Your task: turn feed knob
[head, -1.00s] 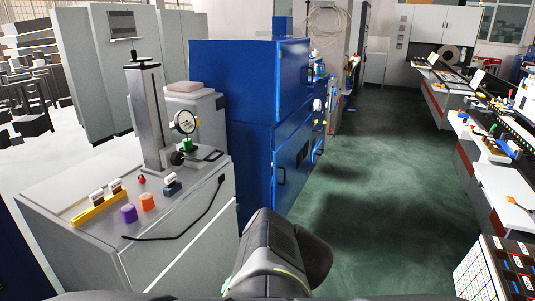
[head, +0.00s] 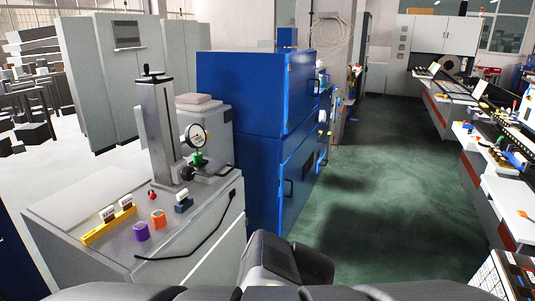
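A grey test stand (head: 160,130) with a tall column stands on a grey cabinet (head: 75,215) at the left in the head view. A round white dial gauge (head: 197,137) is mounted at the column's right side. Below it is a small green part (head: 199,160), with a black knob (head: 187,173) at its lower left. A black handwheel (head: 152,72) sits on top of the column. I cannot tell which of these is the feed knob. A dark link of my arm shows at the bottom centre, well apart from the stand. My gripper is not in view.
The green floor (head: 380,190) to the right is clear.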

